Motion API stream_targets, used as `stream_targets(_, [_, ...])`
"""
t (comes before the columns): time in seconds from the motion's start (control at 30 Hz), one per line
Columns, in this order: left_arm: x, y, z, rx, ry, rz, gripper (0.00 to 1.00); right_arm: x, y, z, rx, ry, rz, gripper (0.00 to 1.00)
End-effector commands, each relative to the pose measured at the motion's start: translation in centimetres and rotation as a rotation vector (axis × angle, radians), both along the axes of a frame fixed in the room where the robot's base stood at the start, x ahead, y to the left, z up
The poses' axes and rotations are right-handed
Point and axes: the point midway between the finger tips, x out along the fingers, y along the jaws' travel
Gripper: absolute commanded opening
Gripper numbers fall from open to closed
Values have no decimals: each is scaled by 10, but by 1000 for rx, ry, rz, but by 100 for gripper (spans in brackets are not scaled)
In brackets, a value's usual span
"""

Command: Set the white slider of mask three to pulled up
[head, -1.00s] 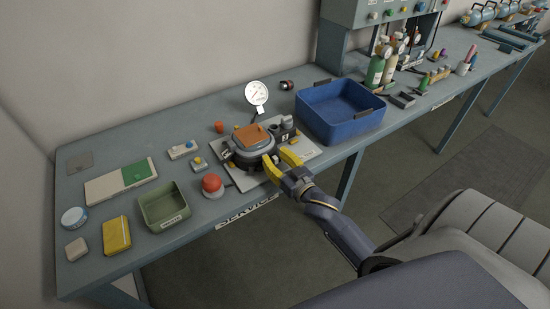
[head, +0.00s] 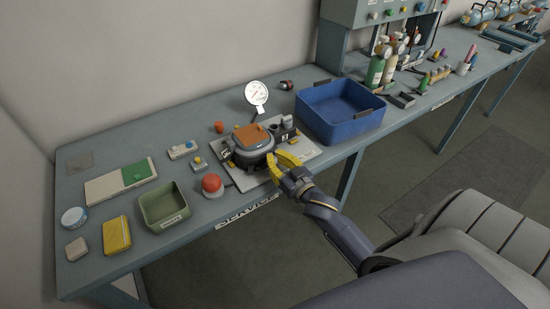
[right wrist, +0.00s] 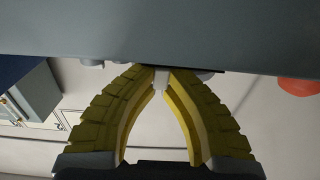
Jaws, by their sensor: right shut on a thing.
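The mask unit (head: 251,138), a dark round body with an orange-brown top, sits on a light plate on the bench. My right gripper (head: 279,157) is at its front right side, with yellow fingers brought together. In the right wrist view, the fingertips close on a small white piece (right wrist: 161,79), which looks like the white slider. It sits at the edge of a large grey surface (right wrist: 160,30) that hides what lies behind. The slider's position cannot be made out in the head view. My left gripper is not in view.
A red dome button (head: 212,183) and a green tray (head: 164,207) stand left of the plate. A blue bin (head: 318,135) stands close on its right. A pressure gauge (head: 256,93) rises behind. The bench's front edge is just below my right gripper.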

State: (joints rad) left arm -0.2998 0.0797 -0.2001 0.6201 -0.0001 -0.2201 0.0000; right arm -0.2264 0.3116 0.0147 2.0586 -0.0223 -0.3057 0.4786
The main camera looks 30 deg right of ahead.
Motion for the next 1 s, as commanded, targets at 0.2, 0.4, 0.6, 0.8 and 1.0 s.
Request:
stream_targets(0.2, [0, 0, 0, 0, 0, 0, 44, -1, 25, 0, 5, 0, 1, 0])
stream_targets(0.4, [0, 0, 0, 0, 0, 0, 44, -1, 33, 0, 1, 0, 2, 0])
stream_targets(0.6, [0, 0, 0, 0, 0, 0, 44, -1, 33, 0, 1, 0, 2, 15])
stream_targets(0.8, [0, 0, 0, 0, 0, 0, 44, -1, 32, 0, 1, 0, 1, 36])
stream_targets(1.0, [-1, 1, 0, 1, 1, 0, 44, -1, 32, 0, 1, 0, 1, 36])
